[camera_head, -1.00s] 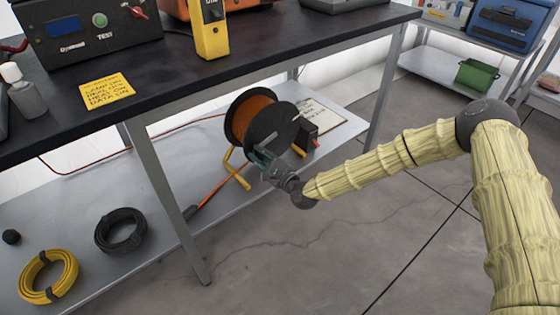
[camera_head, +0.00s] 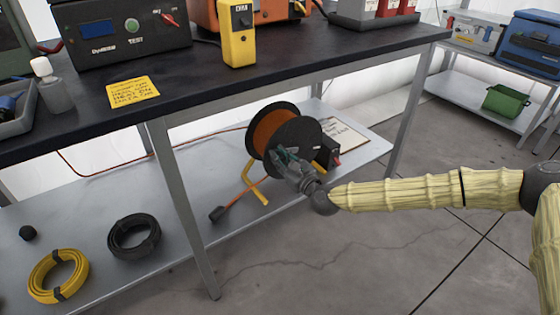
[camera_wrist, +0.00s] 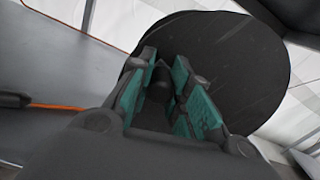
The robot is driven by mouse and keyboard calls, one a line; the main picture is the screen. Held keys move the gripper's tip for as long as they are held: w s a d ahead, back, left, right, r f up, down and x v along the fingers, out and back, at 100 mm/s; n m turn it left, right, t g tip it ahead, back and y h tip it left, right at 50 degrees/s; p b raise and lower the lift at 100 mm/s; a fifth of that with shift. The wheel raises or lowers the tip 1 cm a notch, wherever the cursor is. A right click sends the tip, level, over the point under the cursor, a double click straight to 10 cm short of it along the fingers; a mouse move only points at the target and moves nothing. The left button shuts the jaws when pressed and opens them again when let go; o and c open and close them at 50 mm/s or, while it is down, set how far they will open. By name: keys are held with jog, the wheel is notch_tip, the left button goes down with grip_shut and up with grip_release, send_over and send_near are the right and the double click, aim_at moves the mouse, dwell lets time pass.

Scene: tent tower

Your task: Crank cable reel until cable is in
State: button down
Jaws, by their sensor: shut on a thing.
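The cable reel (camera_head: 272,133) stands on the grey lower shelf in the head view, with orange cable wound between dark discs and a yellow stand. A short piece of orange cable runs from under it to a black plug (camera_head: 217,214) on the shelf, left of the stand. My gripper (camera_head: 287,160) is at the front disc's lower part. In the wrist view, its teal-padded fingers (camera_wrist: 163,92) are shut around a dark crank knob (camera_wrist: 161,79) in front of the black disc (camera_wrist: 232,65). The rest of the crank is mostly hidden by my gripper.
A table leg (camera_head: 183,200) stands left of the reel. The black bench top (camera_head: 300,62) overhangs it. A black coil (camera_head: 133,236) and a yellow coil (camera_head: 57,275) lie on the shelf at left. A clipboard (camera_head: 345,136) lies behind the reel. Open floor is in front.

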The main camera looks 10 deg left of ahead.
dwell(0.4)
jog(key=c, duration=1.3)
grip_release()
jog(key=shift+r, duration=0.1)
jog(key=shift+o, duration=0.2)
jog(key=shift+d, duration=0.1)
jog(key=shift+s+d, duration=0.2)
jog(key=shift+s, duration=0.05)
jog(key=v, duration=1.1)
jog(key=shift+s+d, duration=0.1)
